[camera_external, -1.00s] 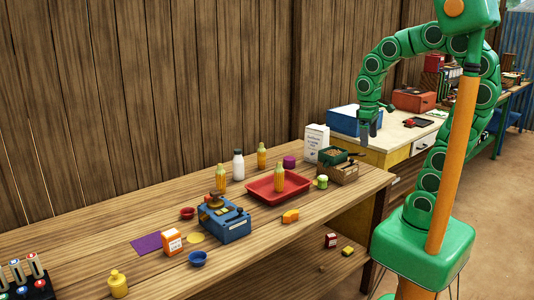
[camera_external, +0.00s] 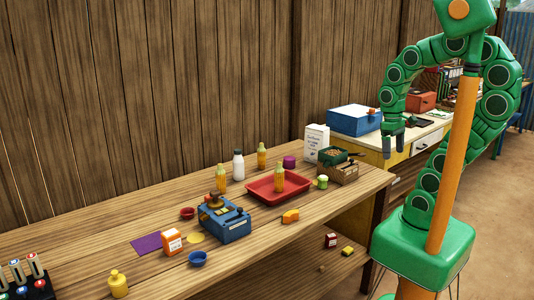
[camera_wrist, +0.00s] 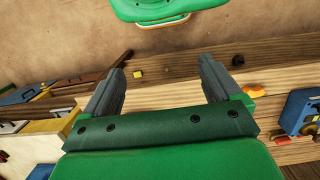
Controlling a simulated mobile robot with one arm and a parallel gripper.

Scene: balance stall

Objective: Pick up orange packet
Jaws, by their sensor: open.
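A small orange packet (camera_external: 290,216) lies on the wooden bench near its front edge, in front of the red tray. An orange piece that looks like it shows in the wrist view (camera_wrist: 254,91), beside the right finger and partly hidden by my gripper. My gripper (camera_external: 391,146) is open and empty, in the air to the right of the bench and well apart from the packet. Its two separated fingers show in the wrist view (camera_wrist: 160,80). An orange box with a white label (camera_external: 172,241) also stands on the bench, further left.
A red tray (camera_external: 261,190) with a yellow bottle sits behind the packet, and a blue balance (camera_external: 228,228) is left of it. A red box (camera_external: 330,240) and a yellow block (camera_external: 348,251) lie lower down.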

